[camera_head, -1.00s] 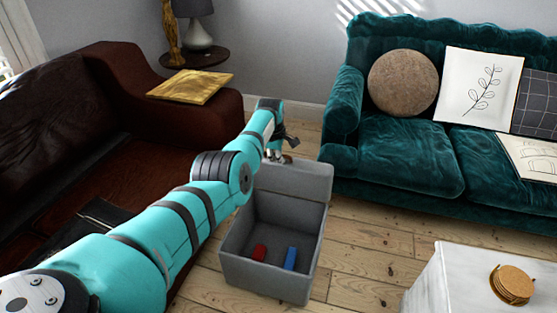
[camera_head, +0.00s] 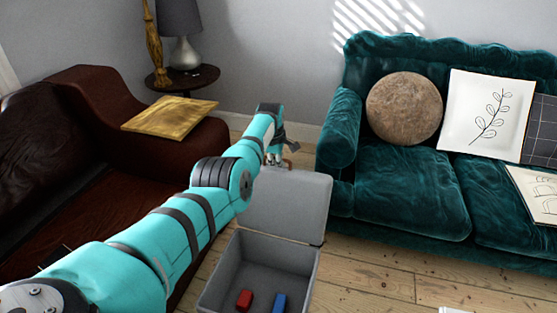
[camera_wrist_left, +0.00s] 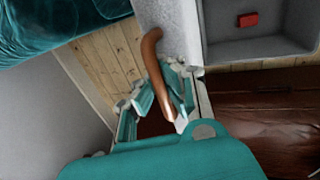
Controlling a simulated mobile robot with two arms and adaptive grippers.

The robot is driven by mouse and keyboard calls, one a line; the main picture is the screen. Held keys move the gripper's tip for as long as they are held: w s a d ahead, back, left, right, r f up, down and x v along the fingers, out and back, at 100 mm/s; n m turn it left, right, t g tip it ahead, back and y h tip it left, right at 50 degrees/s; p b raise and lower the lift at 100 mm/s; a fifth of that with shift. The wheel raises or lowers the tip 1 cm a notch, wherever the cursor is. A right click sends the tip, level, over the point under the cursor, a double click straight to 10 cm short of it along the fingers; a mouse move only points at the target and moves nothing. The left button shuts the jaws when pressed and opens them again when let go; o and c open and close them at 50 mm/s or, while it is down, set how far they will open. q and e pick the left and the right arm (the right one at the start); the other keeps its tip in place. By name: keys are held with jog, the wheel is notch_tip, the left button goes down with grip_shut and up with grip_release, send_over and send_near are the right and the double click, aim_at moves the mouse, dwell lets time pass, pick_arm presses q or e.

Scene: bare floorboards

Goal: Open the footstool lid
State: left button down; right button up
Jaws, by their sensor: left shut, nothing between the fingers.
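The grey footstool box (camera_head: 222,273) is open, with a red block (camera_head: 244,300) and a blue block (camera_head: 280,303) inside. Its lid (camera_head: 290,205) stands raised at the back, inner face toward me. My left gripper (camera_head: 285,147) is at the lid's top edge, partly hidden by its wrist. A copper-brown curved handle (camera_wrist_left: 152,62) on the lid passes beside my left gripper's fingers (camera_wrist_left: 160,103) in the wrist view; it shows in the head view (camera_head: 290,162) too. The fingers are shut with nothing gripped. My right gripper is not in view.
A teal sofa (camera_head: 410,200) with cushions stands close to the lid's right. A brown leather armchair (camera_head: 90,125) is at left, with a yellow-gold cushion (camera_head: 170,117) on it. Bare floorboards (camera_head: 375,275) lie right of the footstool.

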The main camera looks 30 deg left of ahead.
pick_arm(q)
jog(key=shift+w+a+r, duration=0.15)
jog(key=shift+w+r, duration=0.05)
jog(key=shift+w, duration=0.3)
jog(key=c, duration=2)
grip_release()
jog(key=o, duration=0.5)
jog(key=shift+s+r, duration=0.1)
jog(key=shift+s, duration=0.05)
jog(key=shift+c, duration=0.2)
jog(key=shift+o, duration=0.8)
jog(key=v, duration=1.1)
jog(key=shift+r, duration=0.35)
